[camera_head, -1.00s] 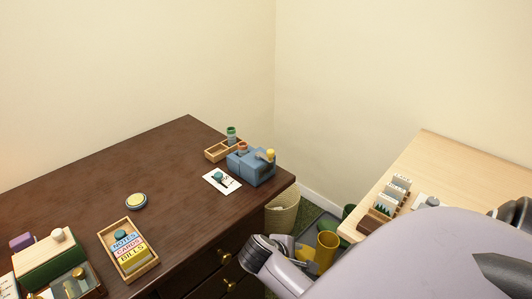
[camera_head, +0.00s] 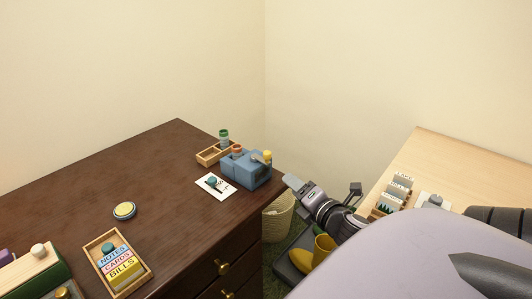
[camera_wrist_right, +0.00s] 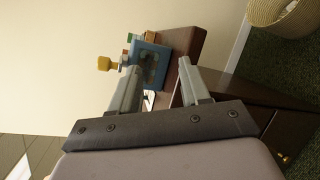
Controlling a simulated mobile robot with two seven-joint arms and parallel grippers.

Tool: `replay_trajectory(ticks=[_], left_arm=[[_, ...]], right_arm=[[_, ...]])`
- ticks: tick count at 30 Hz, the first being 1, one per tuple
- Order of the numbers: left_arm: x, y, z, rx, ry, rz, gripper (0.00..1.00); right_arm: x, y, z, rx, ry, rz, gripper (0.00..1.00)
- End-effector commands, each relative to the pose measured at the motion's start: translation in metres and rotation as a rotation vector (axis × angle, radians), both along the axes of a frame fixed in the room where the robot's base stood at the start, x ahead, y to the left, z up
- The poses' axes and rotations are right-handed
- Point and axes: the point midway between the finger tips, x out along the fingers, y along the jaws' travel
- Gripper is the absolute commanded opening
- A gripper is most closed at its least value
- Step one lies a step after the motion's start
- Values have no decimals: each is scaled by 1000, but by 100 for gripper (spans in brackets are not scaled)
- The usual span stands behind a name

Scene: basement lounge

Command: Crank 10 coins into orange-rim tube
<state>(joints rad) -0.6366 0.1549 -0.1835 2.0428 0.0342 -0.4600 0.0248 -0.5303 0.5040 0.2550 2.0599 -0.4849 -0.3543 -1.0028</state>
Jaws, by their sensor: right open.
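The blue crank machine (camera_head: 247,170) stands near the dark desk's right corner, with a yellow crank knob (camera_head: 267,156) on its right side. The orange-rim tube (camera_head: 237,150) is upright at the machine's top left. My right gripper (camera_head: 291,182) is just off the desk's right edge, apart from the machine and pointing towards it. In the right wrist view the gripper (camera_wrist_right: 160,67) is open and empty, with the machine (camera_wrist_right: 151,60) beyond the fingers and the yellow knob (camera_wrist_right: 104,63) left of them. Coins cannot be made out. My left gripper is out of view.
A wooden tray (camera_head: 207,158) with a green-rim tube (camera_head: 224,137) stands behind the machine, and a white card (camera_head: 215,187) lies in front. A woven basket (camera_head: 278,222) and yellow boots (camera_head: 322,248) are below. The light table (camera_head: 450,165) is at right.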

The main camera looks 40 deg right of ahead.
Motion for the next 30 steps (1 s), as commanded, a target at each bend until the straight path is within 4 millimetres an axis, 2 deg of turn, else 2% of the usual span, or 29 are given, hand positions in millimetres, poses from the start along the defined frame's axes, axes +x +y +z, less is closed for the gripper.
replay_trajectory(ticks=[3, 6, 9, 13, 20, 30], left_arm=[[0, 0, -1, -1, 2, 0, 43], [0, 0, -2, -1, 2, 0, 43], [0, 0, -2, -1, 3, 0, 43], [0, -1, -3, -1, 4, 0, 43], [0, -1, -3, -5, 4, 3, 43], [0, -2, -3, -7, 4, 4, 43]], right_arm=[[11, -9, 26, -301, -41, 158, 46], [16, -10, 44, -556, -73, 293, 46], [18, -9, 58, -774, -103, 412, 46], [18, -6, 66, -976, -130, 524, 46], [19, -3, 71, -1093, -151, 592, 46], [56, 8, 72, -1089, -154, 589, 46]])
